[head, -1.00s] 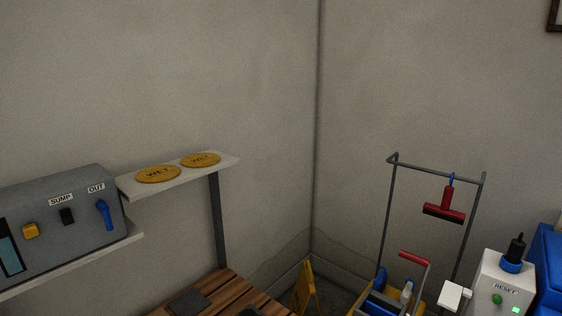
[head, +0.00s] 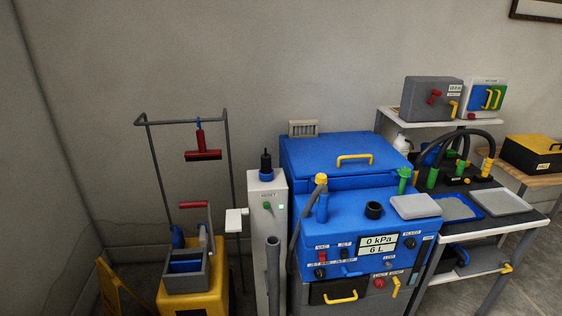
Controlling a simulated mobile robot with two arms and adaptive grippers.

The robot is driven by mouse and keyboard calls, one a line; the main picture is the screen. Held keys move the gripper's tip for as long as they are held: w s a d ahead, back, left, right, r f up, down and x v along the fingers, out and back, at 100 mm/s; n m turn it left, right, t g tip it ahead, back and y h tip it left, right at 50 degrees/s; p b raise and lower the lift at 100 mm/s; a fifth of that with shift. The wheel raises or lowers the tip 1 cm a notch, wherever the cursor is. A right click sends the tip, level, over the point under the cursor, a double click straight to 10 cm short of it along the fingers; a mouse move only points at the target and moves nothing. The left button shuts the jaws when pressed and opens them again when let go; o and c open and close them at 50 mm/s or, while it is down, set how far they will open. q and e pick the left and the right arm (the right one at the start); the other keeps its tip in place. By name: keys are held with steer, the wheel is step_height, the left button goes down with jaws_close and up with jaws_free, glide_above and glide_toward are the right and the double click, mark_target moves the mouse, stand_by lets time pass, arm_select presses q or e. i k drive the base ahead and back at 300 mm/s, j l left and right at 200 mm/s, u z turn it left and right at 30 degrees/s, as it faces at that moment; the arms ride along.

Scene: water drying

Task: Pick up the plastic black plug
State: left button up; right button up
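A black plug-like piece (head: 266,160) stands upright in a blue collar (head: 266,175) on top of the white post (head: 267,230), left of the blue machine. A short black cylinder with a dark round opening (head: 374,210) sits on top of the blue machine (head: 340,235). Which of these two is the black plug, I cannot tell for sure. Neither of my grippers is in view.
A yellow mop bucket (head: 195,300) with a grey wringer and a red-handled squeegee (head: 202,145) on a rack are at left. An upright grey tube (head: 273,275) stands in front of the post. A table (head: 535,215) with blue and grey trays and black hoses is at right.

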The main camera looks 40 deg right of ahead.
mark_target(266, 160)
steer(key=l+z, duration=0.1)
steer(key=z, duration=1)
